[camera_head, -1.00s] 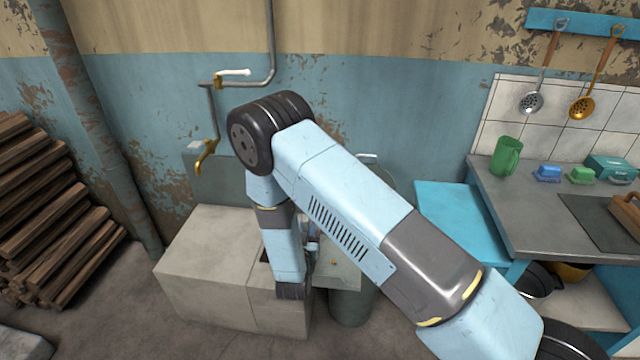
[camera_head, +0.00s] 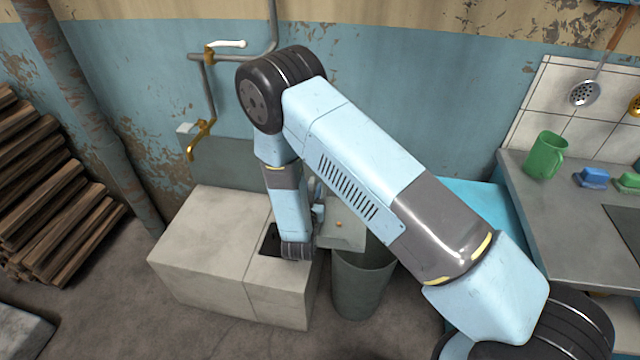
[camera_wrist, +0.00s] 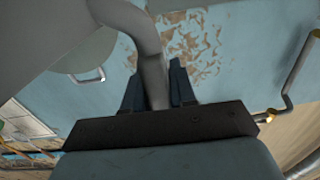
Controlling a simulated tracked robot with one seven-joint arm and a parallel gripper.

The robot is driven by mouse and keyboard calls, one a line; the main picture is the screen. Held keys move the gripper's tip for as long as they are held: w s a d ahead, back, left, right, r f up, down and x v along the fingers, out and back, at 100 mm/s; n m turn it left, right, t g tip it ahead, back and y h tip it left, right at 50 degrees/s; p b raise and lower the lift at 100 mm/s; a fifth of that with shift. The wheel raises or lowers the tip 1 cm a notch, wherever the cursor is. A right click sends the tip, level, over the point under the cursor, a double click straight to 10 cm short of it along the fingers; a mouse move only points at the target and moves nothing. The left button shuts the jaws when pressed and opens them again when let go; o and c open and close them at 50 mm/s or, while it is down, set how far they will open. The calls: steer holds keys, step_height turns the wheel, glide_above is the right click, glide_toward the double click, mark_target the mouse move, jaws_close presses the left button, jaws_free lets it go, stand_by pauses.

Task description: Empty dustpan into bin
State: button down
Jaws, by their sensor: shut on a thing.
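A grey dustpan (camera_head: 345,236) is at the left side of the bin's mouth, partly hidden by my arm. A small orange bit (camera_head: 339,224) shows on it. The grey-green bin (camera_head: 360,287) stands on the floor, its dark opening partly in view. My gripper (camera_head: 318,205) is mostly hidden behind my arm. In the wrist view, my gripper (camera_wrist: 157,85) is shut on the dustpan's grey handle (camera_wrist: 148,45), which runs between the dark fingers. The pan's broad grey body (camera_wrist: 35,30) fills the upper left there.
A pale stone block (camera_head: 205,265) stands directly left of the bin, below a brass tap (camera_head: 200,135). A blue table (camera_head: 490,205) and grey counter (camera_head: 570,225) stand to the right.

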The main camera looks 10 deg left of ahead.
steer(key=shift+w+d+f+m+h, duration=0.2)
steer(key=shift+d+m, duration=0.45)
steer(key=shift+d, duration=0.3)
steer(key=shift+w+d+f+m+h, duration=0.1)
steer(key=shift+w+d+m+h, duration=0.1)
steer(key=shift+d+m, duration=0.6)
steer(key=shift+d, duration=0.1)
steer(key=shift+r, duration=0.1)
